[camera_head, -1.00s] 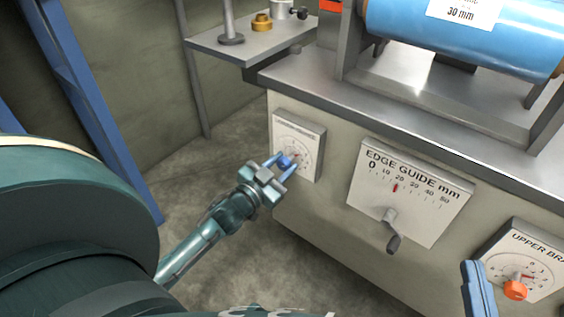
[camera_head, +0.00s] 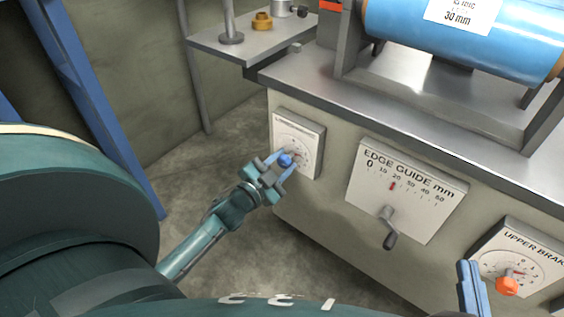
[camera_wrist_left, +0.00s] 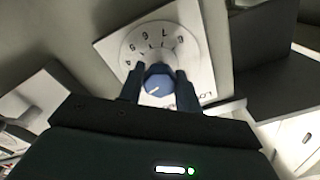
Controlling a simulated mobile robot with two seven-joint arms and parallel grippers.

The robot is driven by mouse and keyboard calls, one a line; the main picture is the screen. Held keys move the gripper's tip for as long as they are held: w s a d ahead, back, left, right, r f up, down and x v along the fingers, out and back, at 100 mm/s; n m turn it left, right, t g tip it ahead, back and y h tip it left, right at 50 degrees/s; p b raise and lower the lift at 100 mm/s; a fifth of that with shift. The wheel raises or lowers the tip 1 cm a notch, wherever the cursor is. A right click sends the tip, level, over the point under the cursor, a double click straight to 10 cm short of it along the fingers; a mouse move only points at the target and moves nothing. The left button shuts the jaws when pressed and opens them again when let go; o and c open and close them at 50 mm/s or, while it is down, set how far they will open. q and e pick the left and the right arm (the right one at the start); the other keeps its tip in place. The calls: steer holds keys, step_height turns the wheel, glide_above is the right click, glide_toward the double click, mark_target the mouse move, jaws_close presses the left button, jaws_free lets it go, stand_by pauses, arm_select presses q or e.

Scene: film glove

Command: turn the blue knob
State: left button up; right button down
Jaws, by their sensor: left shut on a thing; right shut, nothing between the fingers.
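The blue knob (camera_head: 285,160) sits on a white dial plate (camera_head: 308,145) on the machine's front, at the left end. My left gripper (camera_head: 277,166) is shut on the knob, one finger on each side. In the left wrist view the knob (camera_wrist_left: 157,84) shows between the two fingers (camera_wrist_left: 157,90), with a white line on its face and numbers around it on the plate. Part of the plate's lettering is hidden. My right gripper (camera_head: 470,286) shows only in part at the bottom right, away from the knob; it is shut and empty.
An edge guide panel (camera_head: 425,205) with a crank (camera_head: 389,232) is right of the knob. An orange knob (camera_head: 507,286) on the upper brake plate is close to my right gripper. A small shelf (camera_head: 245,45) juts out above left. Floor left of the machine is clear.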

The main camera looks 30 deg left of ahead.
arm_select(q)
steer(key=o, duration=1)
steer(key=shift+c, duration=0.2)
steer(key=shift+s, duration=0.35)
steer(key=s+a+p, duration=0.1)
steer(key=s+p, duration=0.2)
steer(key=s, duration=0.9)
steer(key=shift+s, duration=0.25)
arm_select(e)
steer(key=shift+s+d+f+n+h, duration=0.1)
steer(key=shift+s+d+n+h, duration=0.1)
steer(key=shift+d+n+h, duration=0.1)
steer(key=shift+w, duration=0.1)
